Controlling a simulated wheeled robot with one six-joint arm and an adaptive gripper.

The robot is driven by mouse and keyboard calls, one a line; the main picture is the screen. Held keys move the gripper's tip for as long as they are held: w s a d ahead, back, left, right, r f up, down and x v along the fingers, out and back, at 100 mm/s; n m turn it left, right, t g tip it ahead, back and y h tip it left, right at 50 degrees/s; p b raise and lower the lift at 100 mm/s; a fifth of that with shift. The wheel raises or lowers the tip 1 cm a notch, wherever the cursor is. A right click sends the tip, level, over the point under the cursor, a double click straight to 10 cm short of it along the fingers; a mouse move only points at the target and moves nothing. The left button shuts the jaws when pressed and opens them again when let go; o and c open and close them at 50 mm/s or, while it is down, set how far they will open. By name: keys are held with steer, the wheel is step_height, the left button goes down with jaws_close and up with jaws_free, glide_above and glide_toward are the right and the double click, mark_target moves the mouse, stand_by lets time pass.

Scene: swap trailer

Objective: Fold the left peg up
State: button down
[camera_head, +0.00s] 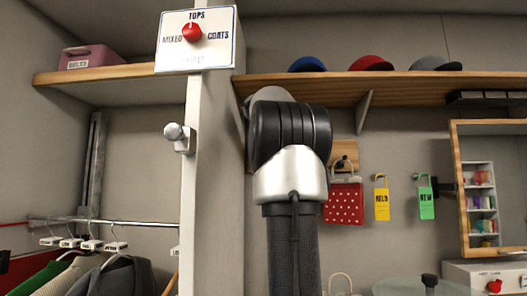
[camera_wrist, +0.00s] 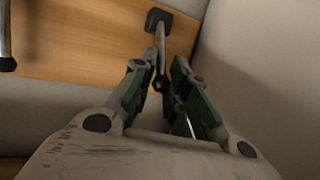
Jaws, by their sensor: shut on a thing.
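The left peg (camera_wrist: 161,44) shows in the wrist view as a thin grey rod on a dark square mount, fixed to a wooden board (camera_wrist: 85,45). My gripper (camera_wrist: 164,62) is shut on the rod, with a finger on each side of it. In the head view my arm hides this peg and my fingers. Only the right part of the board (camera_head: 346,127) shows there, beside my wrist. The peg's exact fold angle is hard to tell.
Another peg (camera_wrist: 5,45) is at the wrist view's left edge. A white post (camera_head: 205,170) stands close left. A shelf (camera_head: 410,86) with caps runs above.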

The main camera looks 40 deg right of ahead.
steer(key=shift+w+d+r+g+y, duration=0.4)
steer(key=shift+w+g+y, duration=0.1)
steer(key=shift+g+y, duration=0.2)
steer(key=c, duration=1.4)
jaws_free()
steer(key=shift+a, duration=0.1)
steer(key=shift+o, duration=0.2)
steer(key=shift+s, duration=0.15)
steer(key=v, duration=1.1)
steer(key=shift+s+a+r, duration=0.15)
steer(key=shift+r, duration=0.1)
